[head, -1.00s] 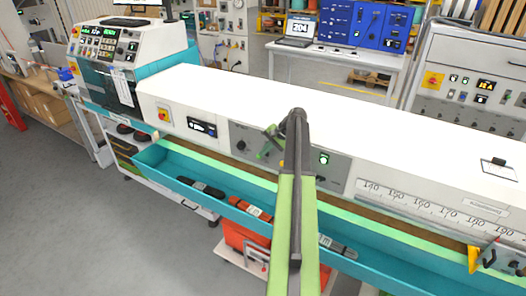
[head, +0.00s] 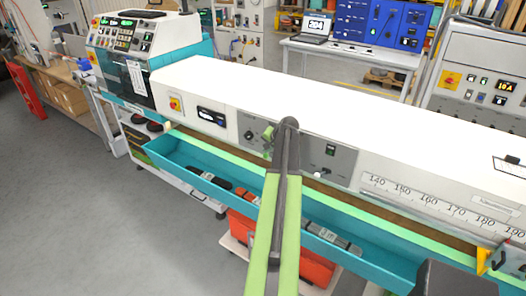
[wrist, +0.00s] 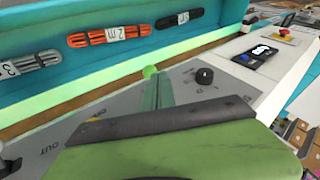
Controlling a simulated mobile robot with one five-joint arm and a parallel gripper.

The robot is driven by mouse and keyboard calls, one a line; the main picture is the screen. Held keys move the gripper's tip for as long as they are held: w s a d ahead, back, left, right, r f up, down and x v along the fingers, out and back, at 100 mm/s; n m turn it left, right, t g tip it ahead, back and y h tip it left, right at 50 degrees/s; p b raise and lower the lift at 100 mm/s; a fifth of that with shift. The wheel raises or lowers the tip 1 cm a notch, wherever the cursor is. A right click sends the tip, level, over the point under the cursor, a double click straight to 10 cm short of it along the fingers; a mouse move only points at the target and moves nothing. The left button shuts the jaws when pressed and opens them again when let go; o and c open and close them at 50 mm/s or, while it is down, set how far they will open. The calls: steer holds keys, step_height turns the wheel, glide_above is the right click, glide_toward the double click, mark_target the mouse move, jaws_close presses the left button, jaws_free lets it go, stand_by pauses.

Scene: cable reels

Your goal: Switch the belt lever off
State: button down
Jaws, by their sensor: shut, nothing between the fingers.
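A grey control panel (head: 342,165) is set in the front of the long white machine. A small green piece (head: 268,132), probably the belt lever's handle, shows just left of the end of my arm. In the wrist view a green ball (wrist: 150,72) shows over the panel, with a greenish shaft below it partly hidden by my dark gripper. My gripper (head: 288,128) is at the panel, shut and empty. Whether it touches the lever, I cannot tell. A black rotary knob (wrist: 204,76) sits beside the ball, and a small dark indicator (head: 330,150) is right of my arm.
A teal trough (head: 225,180) with cable bundles runs below the panel. A red-and-yellow switch (head: 175,104) and a dark display (head: 211,116) are left of the panel. A ruler scale (head: 440,205) and a yellow part (head: 484,260) are to the right. Floor at left is clear.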

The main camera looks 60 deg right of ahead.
steer(key=shift+s+d+r+p, duration=0.2)
steer(key=shift+r+p, duration=0.3)
steer(key=shift+r, duration=0.15)
steer(key=s+a+r+p, duration=0.7)
steer(key=r+p, duration=0.2)
steer(key=shift+a, duration=0.4)
steer(key=shift+s+r, duration=0.1)
